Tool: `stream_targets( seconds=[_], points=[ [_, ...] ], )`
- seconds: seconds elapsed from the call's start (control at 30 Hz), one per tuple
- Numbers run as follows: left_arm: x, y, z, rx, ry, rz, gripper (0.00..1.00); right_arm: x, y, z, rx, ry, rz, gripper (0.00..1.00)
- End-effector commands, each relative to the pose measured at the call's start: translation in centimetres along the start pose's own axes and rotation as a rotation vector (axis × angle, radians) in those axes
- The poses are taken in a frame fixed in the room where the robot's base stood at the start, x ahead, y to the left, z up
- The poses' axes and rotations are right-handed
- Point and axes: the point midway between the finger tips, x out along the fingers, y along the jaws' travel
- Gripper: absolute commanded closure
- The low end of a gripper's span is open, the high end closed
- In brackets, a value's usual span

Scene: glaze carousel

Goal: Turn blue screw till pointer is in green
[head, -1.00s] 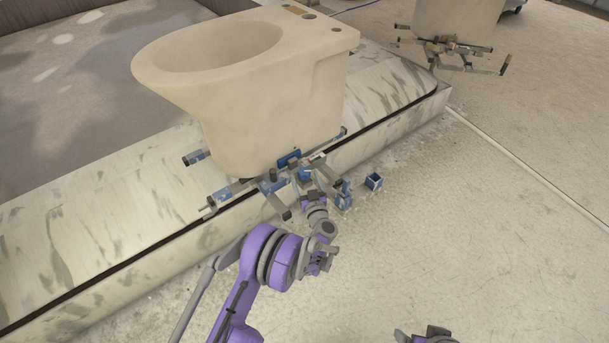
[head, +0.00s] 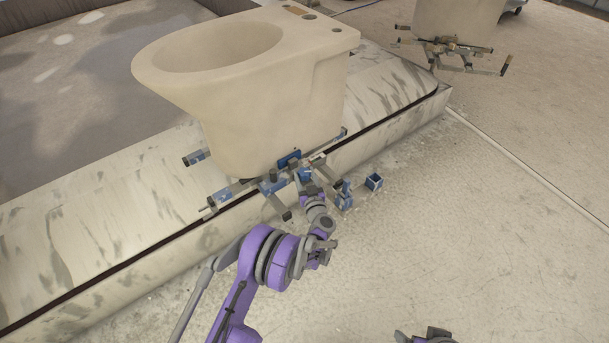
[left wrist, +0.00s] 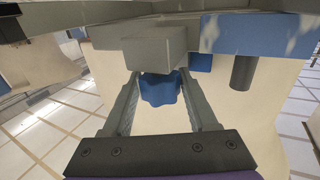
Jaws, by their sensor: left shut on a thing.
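The blue screw (left wrist: 162,90) is a lobed blue knob under the grey frame in the left wrist view. My left gripper (left wrist: 160,78) has a finger on each side of it and is shut on it. In the head view my left gripper (head: 308,184) reaches the front of the carrier frame (head: 270,186) below the beige toilet bowl (head: 240,120). The screw cannot be made out there. I cannot make out the pointer or a green zone in either view. A grey part of mine shows at the bottom edge of the head view; its jaws cannot be read.
The bowl and frame stand at the edge of a pale, streaked ledge (head: 95,230). A second bowl (head: 455,18) on a similar frame stands at the back right. The floor at right is clear.

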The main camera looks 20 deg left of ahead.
Motion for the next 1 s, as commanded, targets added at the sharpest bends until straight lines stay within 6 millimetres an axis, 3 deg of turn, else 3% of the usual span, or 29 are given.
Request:
stream_targets(
  seconds=[0.17, 0.33, 0.6, 1.0],
  points=[
    [0.1, -0.1, 0.1, 0.0, 0.004, 0.041, 0.97, 0.5, 0.0, 0.1, 0.0, -0.002, 0.0, 0.11],
    [0.1, -0.2, 0.0, 0.002, 0.008, 0.187, 0.97, 1.4, 0.0, 0.4, 0.0, -0.005, 0.0, 0.11],
    [0.1, 0.0, -0.5, -0.002, 0.014, 0.333, 0.97, 0.6, 0.0, 0.2, 0.0, -0.002, 0.0, 0.11],
    [0.1, 0.0, -0.1, 0.0, 0.002, 0.393, 0.97, 0.1, 0.0, 0.0, 0.0, -0.001, 0.0, 0.11]
  ],
)
